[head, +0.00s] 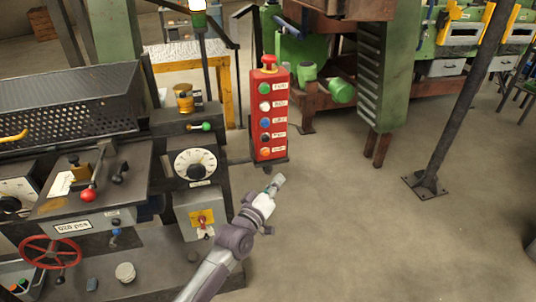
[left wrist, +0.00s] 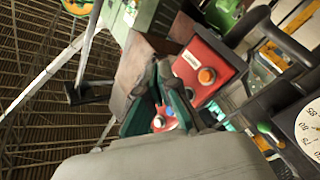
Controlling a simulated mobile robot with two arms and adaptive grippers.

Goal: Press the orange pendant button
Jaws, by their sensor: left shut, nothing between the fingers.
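The red pendant box (head: 270,115) hangs upright near the middle of the head view, with a red mushroom knob on top and a column of coloured buttons. Its orange button (head: 265,151) is the lowest. My left gripper (head: 275,182) is just below the pendant and slightly right of the orange button, shut and empty, with no contact visible. In the left wrist view the pendant's red face (left wrist: 190,62) appears tilted beyond the fingers, with an orange button (left wrist: 206,75) up and right of my gripper (left wrist: 160,98). My right gripper is not in view.
A machine console with a dial (head: 195,163), levers and a red handwheel (head: 50,252) stands left of my left arm. A green machine (head: 384,75) stands behind, and a dark slanted post (head: 460,100) at right. The floor (head: 350,230) right of my arm is clear.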

